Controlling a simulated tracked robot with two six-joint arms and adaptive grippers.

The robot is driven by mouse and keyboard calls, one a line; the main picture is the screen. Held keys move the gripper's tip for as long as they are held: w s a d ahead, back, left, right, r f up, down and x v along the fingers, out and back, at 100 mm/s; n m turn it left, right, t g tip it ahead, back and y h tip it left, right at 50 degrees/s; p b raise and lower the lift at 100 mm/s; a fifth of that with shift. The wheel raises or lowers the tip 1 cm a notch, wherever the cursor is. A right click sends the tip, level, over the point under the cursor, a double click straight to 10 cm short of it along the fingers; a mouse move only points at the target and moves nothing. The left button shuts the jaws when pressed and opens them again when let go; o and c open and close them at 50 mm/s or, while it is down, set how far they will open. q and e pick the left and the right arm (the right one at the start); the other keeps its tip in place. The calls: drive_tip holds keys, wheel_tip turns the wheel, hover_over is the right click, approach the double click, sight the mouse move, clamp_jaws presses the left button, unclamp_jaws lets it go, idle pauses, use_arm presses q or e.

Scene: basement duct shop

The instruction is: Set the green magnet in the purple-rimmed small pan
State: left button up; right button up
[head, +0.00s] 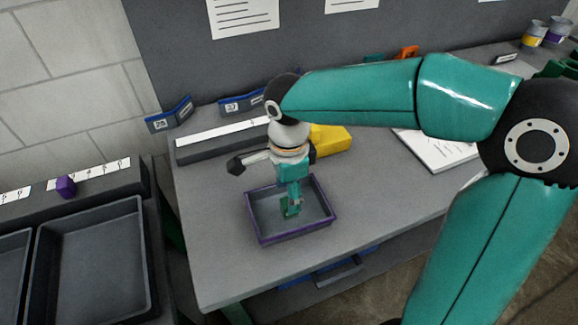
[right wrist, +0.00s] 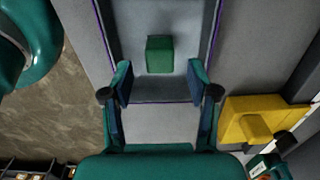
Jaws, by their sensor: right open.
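The purple-rimmed small pan (head: 262,236) sits on the grey bench, and its rim also shows in the right wrist view (right wrist: 216,25). The green magnet (right wrist: 159,55) is inside the pan, appearing to rest on its floor. In the head view the magnet (head: 286,208) is partly hidden by my gripper. My right gripper (head: 293,203) points down over the pan. In the right wrist view its two fingers (right wrist: 160,85) are spread apart with nothing between them, and the magnet shows beyond the tips. My left gripper is not in view.
A yellow block (head: 331,139) stands behind the pan, near a dark rail with a white strip (head: 220,133). A paper pad (head: 438,152) lies to the right. A purple block (head: 66,186) and dark trays (head: 97,262) are at left. Bench in front of the pan is clear.

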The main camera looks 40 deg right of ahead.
wheel_tip(320, 180, up, 8)
drive_tip(key=shift+p, duration=0.35)
drive_tip(key=shift+f, duration=0.1)
